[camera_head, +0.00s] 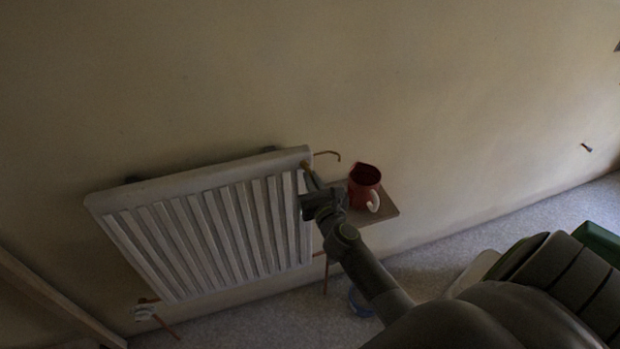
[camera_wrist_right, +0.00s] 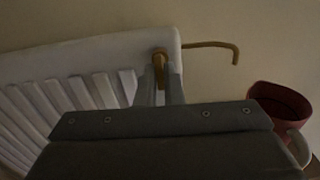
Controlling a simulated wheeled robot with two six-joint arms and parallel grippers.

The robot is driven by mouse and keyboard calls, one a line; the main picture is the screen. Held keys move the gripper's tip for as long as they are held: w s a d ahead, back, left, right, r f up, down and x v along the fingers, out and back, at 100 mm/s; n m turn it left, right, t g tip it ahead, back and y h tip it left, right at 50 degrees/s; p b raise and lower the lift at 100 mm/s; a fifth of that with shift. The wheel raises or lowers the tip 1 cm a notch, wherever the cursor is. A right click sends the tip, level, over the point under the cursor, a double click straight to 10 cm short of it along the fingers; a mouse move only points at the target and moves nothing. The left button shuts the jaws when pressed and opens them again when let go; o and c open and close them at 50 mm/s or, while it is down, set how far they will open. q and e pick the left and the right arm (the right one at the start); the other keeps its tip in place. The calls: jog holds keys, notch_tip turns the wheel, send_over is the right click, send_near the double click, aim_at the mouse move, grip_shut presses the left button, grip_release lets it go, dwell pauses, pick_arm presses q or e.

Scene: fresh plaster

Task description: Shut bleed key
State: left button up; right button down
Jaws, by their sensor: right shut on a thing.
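The bleed key (camera_wrist_right: 159,68) is a brass-coloured piece at the top right corner of the white radiator (camera_head: 205,230). My right gripper (camera_head: 308,178) reaches up to that corner and is shut on the bleed key; in the right wrist view its fingers (camera_wrist_right: 160,85) stand on either side of the key. The gripper body hides the key's lower part. A thin brass bent pipe (camera_head: 328,154) sticks out to the right from the same corner; it also shows in the right wrist view (camera_wrist_right: 212,45). My left gripper is not in view.
A red jug (camera_head: 364,184) with a pale handle stands on a small shelf (camera_head: 388,208) just right of my right gripper. A blue object (camera_head: 360,303) lies on the floor below, partly hidden by my arm. The wall above the radiator is clear.

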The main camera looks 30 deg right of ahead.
jog(key=c, duration=1.4)
grip_release()
jog(key=v, duration=1.2)
jog(key=shift+f, duration=0.15)
jog(key=s+a+f+n+g+y, duration=0.1)
jog(key=s+f+n+g+y, duration=0.3)
jog(key=f+n, duration=0.9)
jog(key=s+a+f+n+g+h, duration=0.1)
jog(key=s+f+n+g, duration=0.4)
jog(key=f, duration=1.2)
jog(key=s+f+n+g, duration=0.2)
jog(key=s+f+n, duration=0.3)
jog(key=s, duration=0.4)
jog(key=s+d+f+n+g, duration=0.1)
jog(key=s+f+n+g, duration=0.1)
jog(key=s+f+n, duration=0.4)
jog(key=s+d+f+n+g, duration=0.1)
jog(key=s+f+n+g, duration=0.2)
jog(key=s+n, duration=0.6)
jog(key=s+f, duration=0.2)
jog(key=s, duration=0.1)
jog(key=shift+s+f, duration=0.25)
